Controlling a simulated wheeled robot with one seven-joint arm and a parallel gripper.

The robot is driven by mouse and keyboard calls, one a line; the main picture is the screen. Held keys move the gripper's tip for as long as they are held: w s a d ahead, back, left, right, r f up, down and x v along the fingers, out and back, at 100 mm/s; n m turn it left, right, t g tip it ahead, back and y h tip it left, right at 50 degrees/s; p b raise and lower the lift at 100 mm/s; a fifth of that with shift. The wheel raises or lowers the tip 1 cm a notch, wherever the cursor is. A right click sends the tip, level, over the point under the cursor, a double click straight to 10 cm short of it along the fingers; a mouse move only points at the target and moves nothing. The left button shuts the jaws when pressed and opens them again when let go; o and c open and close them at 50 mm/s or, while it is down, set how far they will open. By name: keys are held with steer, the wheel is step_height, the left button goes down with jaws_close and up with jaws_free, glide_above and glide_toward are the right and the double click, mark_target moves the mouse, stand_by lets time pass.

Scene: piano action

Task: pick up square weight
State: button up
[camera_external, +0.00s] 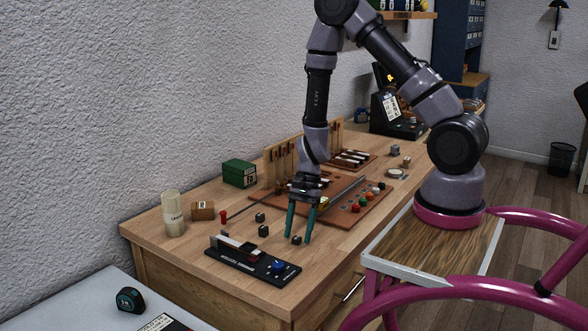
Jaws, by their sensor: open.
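Several small dark blocks that look like square weights lie on the wooden bench. One dark block (296,240) is low between the fingertips of my gripper (297,239). Another dark block (263,231) lies to the left, with a further dark block (260,217) just behind it. My gripper points down with its two teal fingers apart, one on each side of the nearest block. I cannot tell whether either finger touches it. Nothing is seen held.
A black device with a blue knob (278,267) lies just in front of the gripper. A wooden board with coloured knobs (345,215) is behind on the right. A green box (239,174), cream bottle (172,214) and cork-coloured cylinder (203,211) stand at left. Bare bench (335,243) is right.

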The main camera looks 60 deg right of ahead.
steer(key=shift+f, duration=0.1)
jaws_close()
